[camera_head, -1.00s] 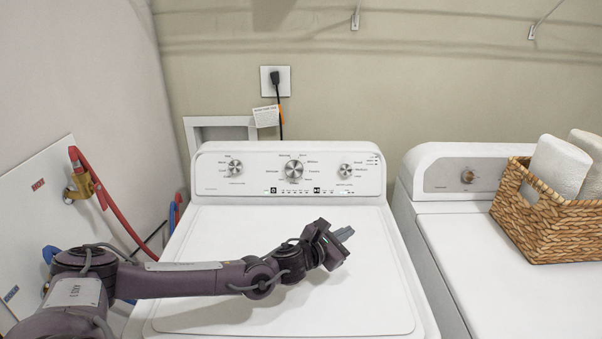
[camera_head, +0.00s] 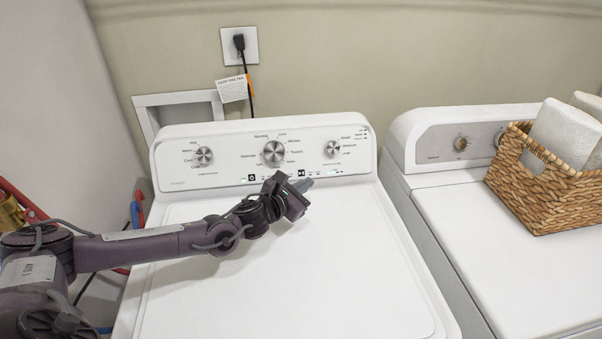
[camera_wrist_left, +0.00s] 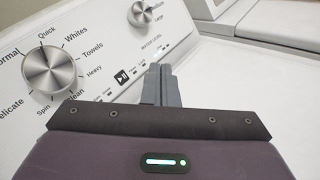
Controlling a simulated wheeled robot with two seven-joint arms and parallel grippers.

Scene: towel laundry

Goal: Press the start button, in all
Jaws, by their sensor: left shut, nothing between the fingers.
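The white washer (camera_head: 300,270) has a raised control panel (camera_head: 220,170) with three silver knobs. A small black square button with a play/pause mark (camera_head: 302,173) sits low on the panel, right of the middle knob (camera_head: 274,153). It shows in the left wrist view as the start button (camera_wrist_left: 122,77), just left of my fingertips. Another black square button, with a power mark (camera_head: 251,177), is further left. My left gripper (camera_head: 303,184) is shut and empty, in front of the panel's lower edge. In the wrist view its grey fingers (camera_wrist_left: 161,84) point at the panel; I cannot tell whether they touch it. My right gripper is not in view.
A second white machine (camera_head: 500,230) stands to the right, with a wicker basket (camera_head: 545,195) of rolled towels on it. A plugged-in cord and tag (camera_head: 233,90) hang on the wall behind. Red hoses (camera_head: 25,200) are at the left. The washer lid is clear.

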